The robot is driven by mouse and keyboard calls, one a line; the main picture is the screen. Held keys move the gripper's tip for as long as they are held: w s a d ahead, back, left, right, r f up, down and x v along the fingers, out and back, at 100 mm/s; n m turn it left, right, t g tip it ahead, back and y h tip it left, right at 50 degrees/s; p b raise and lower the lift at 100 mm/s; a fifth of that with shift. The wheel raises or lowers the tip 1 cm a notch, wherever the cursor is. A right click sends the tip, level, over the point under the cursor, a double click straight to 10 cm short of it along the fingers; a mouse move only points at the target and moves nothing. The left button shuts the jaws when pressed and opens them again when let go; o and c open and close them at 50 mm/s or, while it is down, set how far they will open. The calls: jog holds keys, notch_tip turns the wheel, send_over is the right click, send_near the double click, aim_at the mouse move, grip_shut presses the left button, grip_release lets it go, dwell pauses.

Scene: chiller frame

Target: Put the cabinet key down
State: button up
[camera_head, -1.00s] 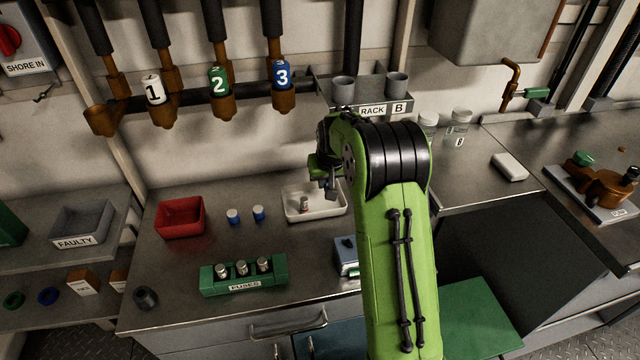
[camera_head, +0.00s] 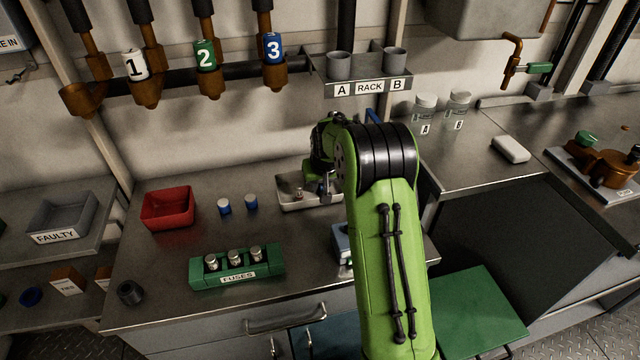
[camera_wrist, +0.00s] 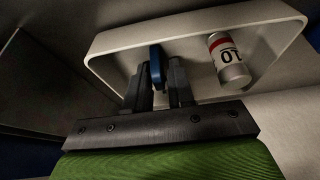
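My gripper (camera_wrist: 163,78) points into a shallow white tray (camera_wrist: 112,50). A narrow blue piece, which looks like the cabinet key (camera_wrist: 156,62), stands between its two dark fingers, and the fingers appear closed on it. I cannot tell whether the key touches the tray floor. In the head view my gripper (camera_head: 324,188) is over the white tray (camera_head: 290,208) on the steel bench, partly hidden by my green arm. The key cannot be made out there.
A fuse marked 10 (camera_wrist: 229,62) lies in the tray, right of my fingers. A blue-grey box (camera_head: 341,240) stands in front, partly behind my arm.

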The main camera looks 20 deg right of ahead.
jog(key=shift+o, duration=1.2)
jog(key=shift+r, duration=0.1)
jog(key=shift+r, duration=0.3)
jog(key=p+v, duration=0.3)
jog(key=v, duration=0.9)
jog(key=s+a+r+n, duration=0.1)
jog(key=s+a+r, duration=0.3)
jog(key=s, duration=0.2)
jog(key=s+a+r, duration=0.3)
jog(key=s+r, duration=0.2)
jog(key=s, duration=0.2)
jog(key=s+a, duration=0.2)
jog(key=s, duration=0.7)
jog(key=s+a+f+n+t+y, duration=0.1)
jog(key=s+a, duration=0.2)
jog(key=s, duration=0.6)
jog(key=shift+s+a+f+n, duration=0.15)
jog(key=shift+a+f+n, duration=0.05)
jog(key=shift+f+n, duration=0.1)
